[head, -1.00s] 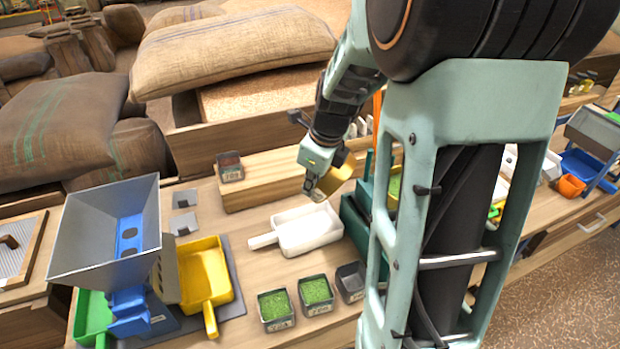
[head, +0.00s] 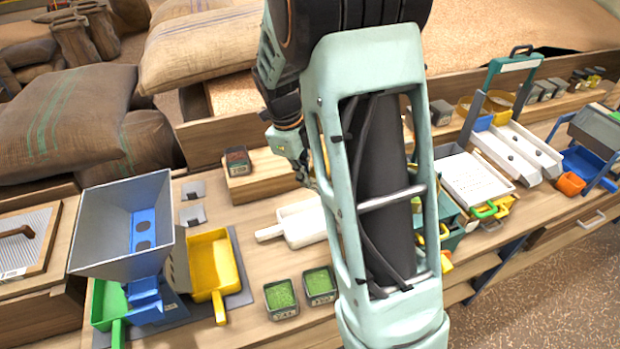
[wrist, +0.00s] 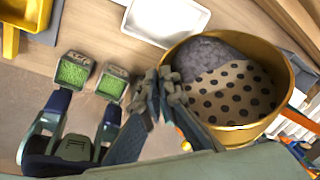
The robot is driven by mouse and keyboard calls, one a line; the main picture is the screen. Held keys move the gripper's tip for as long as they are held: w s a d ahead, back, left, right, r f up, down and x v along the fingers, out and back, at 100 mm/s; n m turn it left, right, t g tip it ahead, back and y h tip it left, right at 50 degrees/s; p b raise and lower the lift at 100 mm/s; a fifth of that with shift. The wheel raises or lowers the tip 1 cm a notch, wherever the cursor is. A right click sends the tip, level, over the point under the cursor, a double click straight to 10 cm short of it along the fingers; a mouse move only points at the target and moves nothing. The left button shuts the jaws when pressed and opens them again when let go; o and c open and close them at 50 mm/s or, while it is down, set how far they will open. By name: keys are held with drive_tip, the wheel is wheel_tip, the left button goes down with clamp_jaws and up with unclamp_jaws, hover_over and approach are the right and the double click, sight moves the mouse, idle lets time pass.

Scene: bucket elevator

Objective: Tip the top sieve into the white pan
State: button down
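The white pan (head: 302,224) lies on the bench, its right part hidden behind my arm. In the wrist view the white pan (wrist: 165,18) shows at the top. My gripper (wrist: 164,88) is shut on the left rim of a brass sieve (wrist: 281,76). The sieve is held above the bench, just right of the pan in the wrist view. A dark grey mass (wrist: 208,58) covers part of its perforated bottom. In the head view my arm hides the held sieve and my fingertips.
Two tubs of green grain (head: 281,297) stand in front of the pan. A yellow scoop pan (head: 212,270) and a grey hopper (head: 120,225) are at left. A wooden block (head: 262,178) lies behind. White trays (head: 478,180) and a green-handled frame (head: 515,62) are at right.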

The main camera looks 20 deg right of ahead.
drive_tip(key=b, duration=0.9)
drive_tip(key=shift+s+d+f+y, duration=0.2)
drive_tip(key=shift+d+f+y, duration=0.1)
drive_tip(key=shift+y, duration=0.1)
drive_tip(key=t+y+b, duration=0.1)
drive_tip(key=b, duration=0.2)
drive_tip(key=s+d+f+t+y+b, duration=0.1)
drive_tip(key=t+b, duration=0.1)
drive_tip(key=b, duration=0.1)
drive_tip(key=shift+s+d, duration=0.15)
drive_tip(key=shift+s, duration=0.05)
drive_tip(key=y+b, duration=0.1)
drive_tip(key=b, duration=0.1)
drive_tip(key=f+t+b, duration=0.1)
drive_tip(key=b, duration=0.1)
drive_tip(key=s+d+t+y+b, duration=0.1)
drive_tip(key=b, duration=0.2)
drive_tip(key=shift+s+d+f+m+y, duration=0.1)
drive_tip(key=shift+f+m+y, duration=0.2)
drive_tip(key=shift+m, duration=0.1)
drive_tip(key=s+d+r+t+y+b, duration=0.3)
drive_tip(key=r+t+y+b, duration=0.1)
drive_tip(key=r+t+b, duration=0.1)
drive_tip(key=shift+s+m+t+y+b, duration=0.2)
drive_tip(key=shift+m+t+y+b, duration=0.15)
drive_tip(key=shift+b, duration=0.5)
drive_tip(key=shift+d+f, duration=0.1)
drive_tip(key=shift+f, duration=0.05)
